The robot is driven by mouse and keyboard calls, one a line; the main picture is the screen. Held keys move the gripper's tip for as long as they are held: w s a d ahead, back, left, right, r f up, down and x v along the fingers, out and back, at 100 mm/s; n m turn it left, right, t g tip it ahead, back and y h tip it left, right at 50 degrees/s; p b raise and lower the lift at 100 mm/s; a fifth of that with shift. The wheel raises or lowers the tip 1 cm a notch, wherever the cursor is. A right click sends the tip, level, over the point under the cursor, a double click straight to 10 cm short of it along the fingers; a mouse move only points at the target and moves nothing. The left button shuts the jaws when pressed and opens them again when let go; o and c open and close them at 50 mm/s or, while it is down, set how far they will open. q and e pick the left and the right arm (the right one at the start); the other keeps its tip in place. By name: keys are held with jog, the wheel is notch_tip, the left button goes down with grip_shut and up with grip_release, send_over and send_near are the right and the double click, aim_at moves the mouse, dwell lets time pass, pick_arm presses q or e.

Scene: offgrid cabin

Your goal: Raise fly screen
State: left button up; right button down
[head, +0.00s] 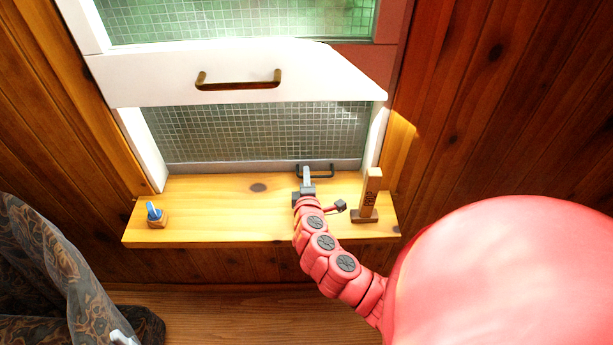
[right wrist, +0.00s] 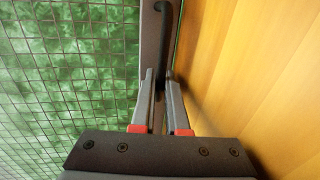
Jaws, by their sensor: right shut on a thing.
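The fly screen (head: 255,132) is a mesh panel in the lower part of the window, with a grey bottom bar (head: 240,166) down at the sill. A dark handle (head: 327,167) is on that bar, right of its middle. My right gripper (head: 306,174) is at the left part of this handle, shut on it. In the right wrist view, the handle (right wrist: 166,32) runs down between the two fingers of the right gripper (right wrist: 160,78), and the mesh (right wrist: 70,80) fills the left side. My left gripper is not in view.
Above is a white sash rail (head: 150,80) with a brass handle (head: 238,84). The wooden sill (head: 215,215) carries a small block with a blue piece (head: 155,214) at left and an upright wooden piece (head: 370,190) right of my gripper. Patterned cloth (head: 50,270) is at lower left.

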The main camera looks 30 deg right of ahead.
jog(key=shift+f, duration=0.1)
jog(key=p, duration=1.7)
send_near(307, 109)
jog(key=w, duration=0.1)
jog(key=w+d+r, duration=0.1)
jog(key=w, duration=0.1)
jog(key=w+d, duration=0.1)
jog(key=shift+w+d+r, duration=0.15)
jog(key=shift+w+r, duration=0.1)
jog(key=c, duration=1.2)
grip_release()
jog(key=shift+s, duration=0.1)
